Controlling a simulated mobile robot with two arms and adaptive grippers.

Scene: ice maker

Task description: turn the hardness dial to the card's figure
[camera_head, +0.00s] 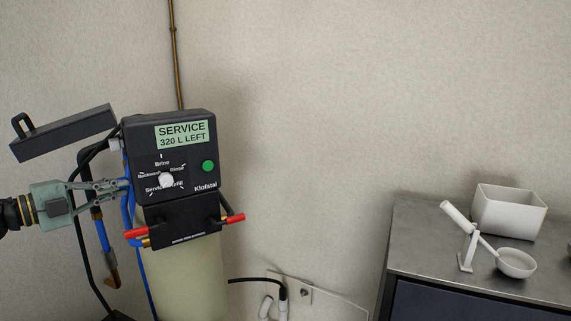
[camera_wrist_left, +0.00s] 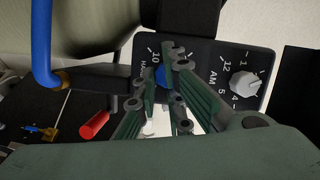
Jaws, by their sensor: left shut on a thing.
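The hardness dial (camera_wrist_left: 161,75) is a blue knob on the black side panel of the softener's control head. In the left wrist view a figure 10 shows above it, and its label is mostly hidden by my fingers. My left gripper (camera_wrist_left: 160,72) is shut on this knob; the fingers hide much of the knob and its scale, so I cannot tell its setting. In the head view my left gripper (camera_head: 127,186) reaches the left side of the control head (camera_head: 185,140), and the dial is hidden there. I cannot make out the card. My right gripper is not in view.
A white AM dial (camera_wrist_left: 245,84) sits close beside the blue knob. The front has a white mode knob (camera_head: 166,180) and a green button (camera_head: 208,166). A metal-topped cabinet (camera_head: 430,235) stands right.

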